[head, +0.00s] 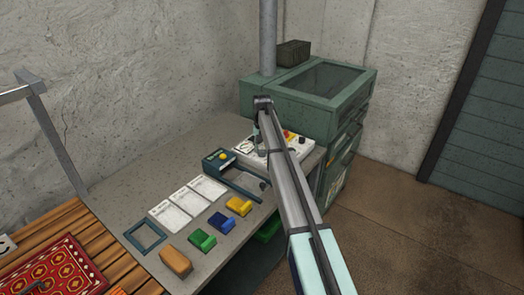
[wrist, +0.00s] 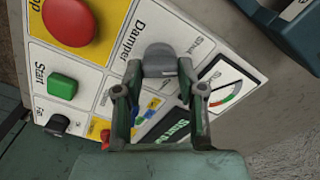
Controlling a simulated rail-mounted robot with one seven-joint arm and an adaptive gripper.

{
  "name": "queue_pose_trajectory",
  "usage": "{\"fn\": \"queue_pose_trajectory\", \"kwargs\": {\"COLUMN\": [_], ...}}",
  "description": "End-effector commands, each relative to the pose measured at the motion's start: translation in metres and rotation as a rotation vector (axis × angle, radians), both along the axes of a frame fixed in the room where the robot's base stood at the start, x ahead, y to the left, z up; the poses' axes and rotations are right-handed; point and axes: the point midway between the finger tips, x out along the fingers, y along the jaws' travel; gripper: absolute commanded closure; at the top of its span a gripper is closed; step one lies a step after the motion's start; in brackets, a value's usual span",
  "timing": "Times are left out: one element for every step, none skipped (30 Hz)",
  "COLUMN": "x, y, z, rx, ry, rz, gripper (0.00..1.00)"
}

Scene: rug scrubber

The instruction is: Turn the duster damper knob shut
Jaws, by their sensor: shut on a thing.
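The damper knob (wrist: 160,57) is a grey, rounded knob on the white control panel (wrist: 90,82), beside the word "Damper" in the wrist view. My gripper (wrist: 160,70) is shut on it, one fingertip on each side. Small lettering beside the knob is partly hidden and hard to read. In the head view the panel (head: 297,153) sits at the far end of the grey bench, and my arm hides the knob there.
A red stop button (wrist: 69,20), a green start button (wrist: 62,86), a small black knob (wrist: 57,125) and a gauge (wrist: 222,86) share the panel. A green cabinet (head: 300,108) with a grey pipe (head: 268,40) stands behind. Colored blocks and white cards lie on the bench.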

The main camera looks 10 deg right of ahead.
Motion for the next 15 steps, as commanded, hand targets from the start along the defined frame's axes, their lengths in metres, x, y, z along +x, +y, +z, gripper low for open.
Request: {"fn": "queue_pose_trajectory", "kwargs": {"x": [-0.0008,-0.0009,-0.0009,-0.001,-0.0009,-0.0009,-0.0009,-0.001,-0.001,-0.0011,-0.0011,-0.0011,-0.001,-0.001,-0.0011], "y": [0.0,0.0001,0.0001,0.0002,0.0003,0.0004,0.0004,0.0005,0.0006,0.0007,0.0008,0.0008,0.0009,0.0009,0.001], "z": [-0.003,-0.003,-0.0031,-0.0031,-0.003,-0.003,-0.003,-0.003,-0.0029,-0.0029,-0.0028,-0.0028,-0.0027,-0.0026,-0.0026], "rx": [-0.001,-0.001,0.0,0.0,0.0,0.0,0.0,0.0,-0.001,-0.001,-0.001,-0.001,-0.001,-0.001,-0.001], "ry": [0.002,0.002,0.003,0.003,0.003,0.003,0.003,0.003,0.003,0.003,0.003,0.003,0.003,0.003,0.003], "rz": [0.043,0.071,0.107,0.134,0.16,0.194,0.218,0.241,0.271,0.292,0.313,0.338,0.355,0.372,0.392], "gripper": [0.95,0.95,0.95,0.95,0.95,0.95,0.95,0.95,0.95,0.95,0.95,0.95,0.95,0.95,0.95]}}
